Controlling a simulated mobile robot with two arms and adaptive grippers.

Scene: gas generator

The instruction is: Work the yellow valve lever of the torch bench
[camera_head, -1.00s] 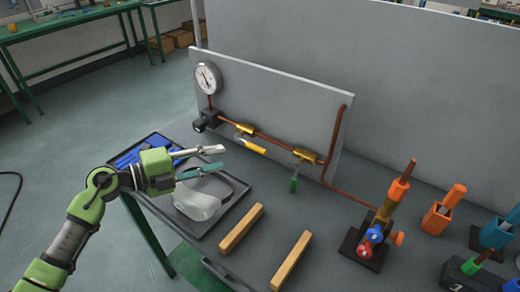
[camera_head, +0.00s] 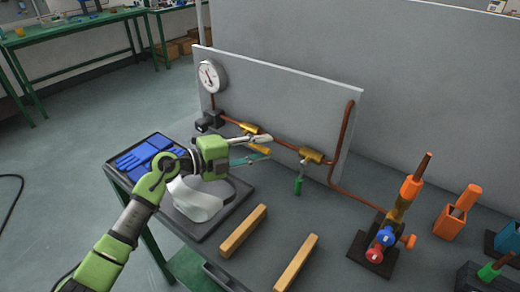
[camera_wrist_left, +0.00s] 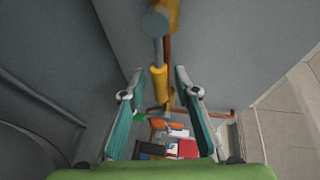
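The yellow valve lever (camera_head: 259,150) sticks out from a brass valve (camera_head: 249,128) on the copper pipe of the grey panel. My left gripper (camera_head: 268,147) is at this lever, with its fingers spread and partly covering it in the head view. In the left wrist view the yellow lever (camera_wrist_left: 159,84) lies between the two open fingers (camera_wrist_left: 159,88), with a visible gap to each finger. A second brass valve (camera_head: 312,156) with a green lever (camera_head: 298,186) sits further right on the pipe. My right gripper is not in view.
A pressure gauge (camera_head: 212,76) is at the panel's left. Below my gripper, a dark tray (camera_head: 232,203) holds blue gloves (camera_head: 143,155) and a clear face shield (camera_head: 198,202). Two wooden bars (camera_head: 244,231) lie in front. A torch stand (camera_head: 373,254) is at the right.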

